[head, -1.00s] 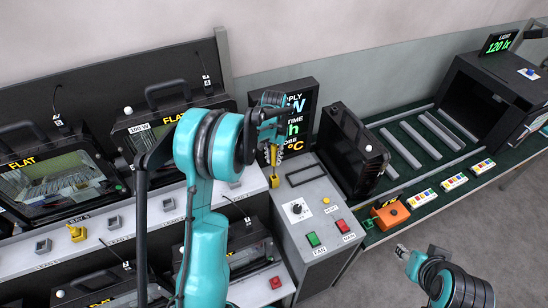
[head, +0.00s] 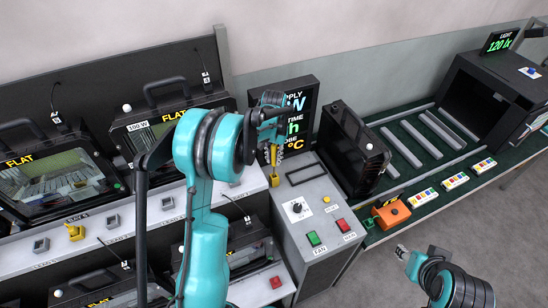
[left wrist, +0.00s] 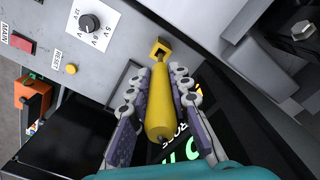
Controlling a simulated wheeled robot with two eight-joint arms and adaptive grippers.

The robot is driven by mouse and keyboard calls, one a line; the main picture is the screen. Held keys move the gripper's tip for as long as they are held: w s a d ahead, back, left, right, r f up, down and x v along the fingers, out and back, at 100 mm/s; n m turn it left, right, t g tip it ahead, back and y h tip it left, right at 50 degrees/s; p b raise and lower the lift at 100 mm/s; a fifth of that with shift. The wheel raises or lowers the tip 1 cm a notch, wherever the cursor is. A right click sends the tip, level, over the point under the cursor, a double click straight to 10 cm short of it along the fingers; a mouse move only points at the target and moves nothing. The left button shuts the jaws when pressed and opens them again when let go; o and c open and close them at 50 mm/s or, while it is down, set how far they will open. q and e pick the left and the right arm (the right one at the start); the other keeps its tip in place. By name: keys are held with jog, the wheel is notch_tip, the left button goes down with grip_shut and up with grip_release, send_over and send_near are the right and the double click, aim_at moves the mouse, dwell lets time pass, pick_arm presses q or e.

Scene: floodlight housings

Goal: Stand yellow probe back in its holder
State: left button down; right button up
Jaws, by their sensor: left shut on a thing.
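The yellow probe (left wrist: 160,105) is between the fingers of my left gripper (left wrist: 158,88), which is shut on it. Its narrow end points at the square yellow holder (left wrist: 161,47) on the grey console top. The tip appears to be at the holder's mouth; I cannot tell how far in it is. In the head view, the probe (head: 273,154) hangs roughly upright under my left gripper (head: 272,140), above the holder (head: 273,181). My right gripper (head: 402,251) is low at the right, away from the console; its fingers are too small to judge.
The console carries a dial (head: 297,208), a green button (head: 313,239) and a red button (head: 343,226). A black display (head: 309,100) stands behind the holder. A black floodlight housing (head: 352,150) stands right of it, near an orange box (head: 391,214). Housings fill the left racks.

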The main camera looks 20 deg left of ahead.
aim_at(274, 166)
pick_arm(q)
jog(key=shift+f+b, duration=2.3)
jog(key=shift+f, duration=0.45)
dwell(1.2)
jog(key=shift+f, duration=0.25)
jog(key=shift+f+b, duration=0.15)
jog(key=shift+b, duration=0.25)
dwell(0.4)
jog(key=c, duration=1.3)
grip_release()
